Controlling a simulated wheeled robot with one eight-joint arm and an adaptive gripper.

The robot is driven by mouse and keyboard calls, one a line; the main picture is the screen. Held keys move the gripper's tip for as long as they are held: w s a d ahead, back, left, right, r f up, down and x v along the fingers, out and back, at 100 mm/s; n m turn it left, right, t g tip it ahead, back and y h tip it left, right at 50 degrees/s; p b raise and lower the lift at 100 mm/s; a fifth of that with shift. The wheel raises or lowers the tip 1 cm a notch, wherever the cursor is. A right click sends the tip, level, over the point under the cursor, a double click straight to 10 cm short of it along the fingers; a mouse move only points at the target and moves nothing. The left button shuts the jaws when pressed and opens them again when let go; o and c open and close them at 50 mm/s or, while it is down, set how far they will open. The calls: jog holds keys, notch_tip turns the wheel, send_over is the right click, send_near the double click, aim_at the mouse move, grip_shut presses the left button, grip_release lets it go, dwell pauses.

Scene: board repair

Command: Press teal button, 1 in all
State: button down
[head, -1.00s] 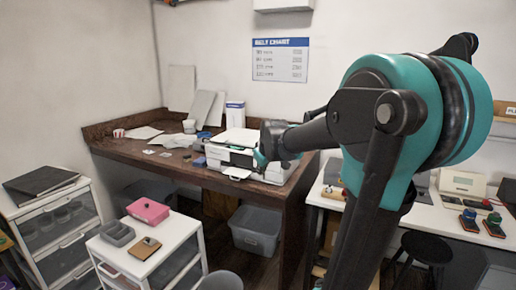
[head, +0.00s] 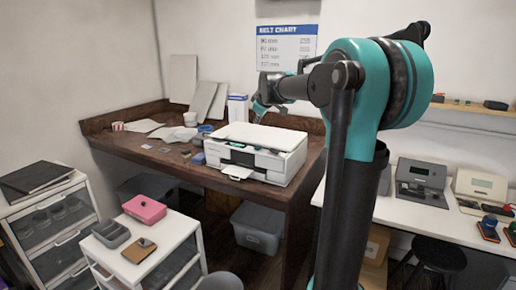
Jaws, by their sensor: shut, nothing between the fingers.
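I cannot pick out a teal button with certainty. My gripper (head: 259,107) is small in the view, raised above the back of the printer, with the teal arm reaching in from the right. It is shut and empty, and apart from the button units, well to their left.
A white printer (head: 255,153) sits on the brown desk (head: 125,143). A pink box (head: 145,209) is on a drawer unit at the left front. A black stool (head: 438,252) is below the white table.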

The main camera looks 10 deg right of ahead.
aim_at(258, 148)
jog(key=shift+f, duration=4.4)
jog(key=shift+f, duration=0.1)
jog(key=shift+f, duration=0.3)
